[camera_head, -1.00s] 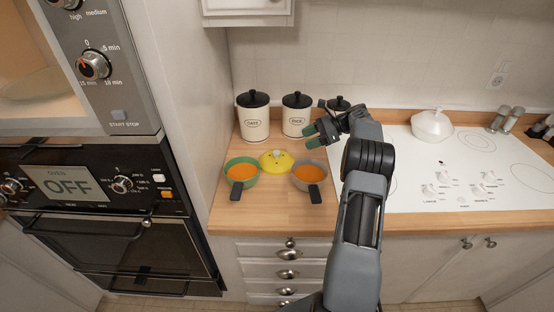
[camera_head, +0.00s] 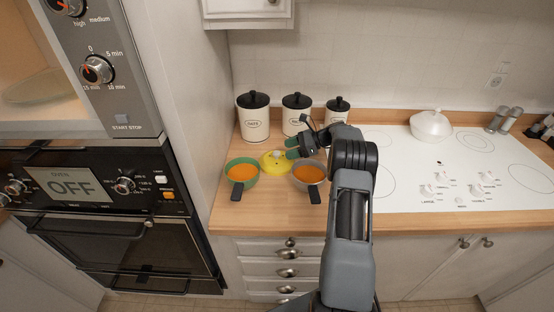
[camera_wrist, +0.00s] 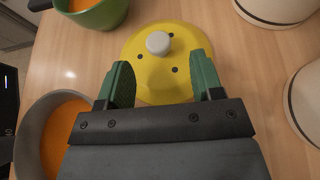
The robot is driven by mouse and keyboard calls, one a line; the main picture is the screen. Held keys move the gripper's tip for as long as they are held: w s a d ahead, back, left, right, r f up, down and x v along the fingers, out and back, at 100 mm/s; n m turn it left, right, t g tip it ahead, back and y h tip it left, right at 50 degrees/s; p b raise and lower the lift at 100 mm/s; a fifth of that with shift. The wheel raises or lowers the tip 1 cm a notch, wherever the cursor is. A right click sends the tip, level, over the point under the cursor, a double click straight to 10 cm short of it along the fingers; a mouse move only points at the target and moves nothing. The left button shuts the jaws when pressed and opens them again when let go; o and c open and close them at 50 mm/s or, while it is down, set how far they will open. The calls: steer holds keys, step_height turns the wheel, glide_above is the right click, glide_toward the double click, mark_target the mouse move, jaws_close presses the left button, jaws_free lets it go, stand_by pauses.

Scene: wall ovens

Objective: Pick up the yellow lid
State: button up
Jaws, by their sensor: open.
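The yellow lid (camera_head: 275,163) lies on the wooden counter between two pans. In the wrist view the lid (camera_wrist: 160,80) is round, with a grey knob (camera_wrist: 158,43) on top and several dark holes. My gripper (camera_wrist: 158,75) is open and empty, with its green fingers over the near part of the lid and the knob a little beyond the fingertips. In the head view my gripper (camera_head: 289,149) is just right of the lid and hides part of its right side. I cannot tell whether the fingers touch the lid.
A green pan (camera_head: 257,177) and a grey pan (camera_head: 323,175), both with orange contents, flank the lid closely. Several white canisters (camera_head: 254,121) stand behind. A white cooktop (camera_head: 440,190) is at right, and the oven cabinet is at left. The front counter is clear.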

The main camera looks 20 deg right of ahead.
mark_target(281, 158)
steer(key=shift+p+x, duration=0.45)
steer(key=shift+x, duration=1.65)
steer(key=shift+s, duration=0.1)
steer(key=shift+c, duration=0.3)
steer(key=c, duration=0.9)
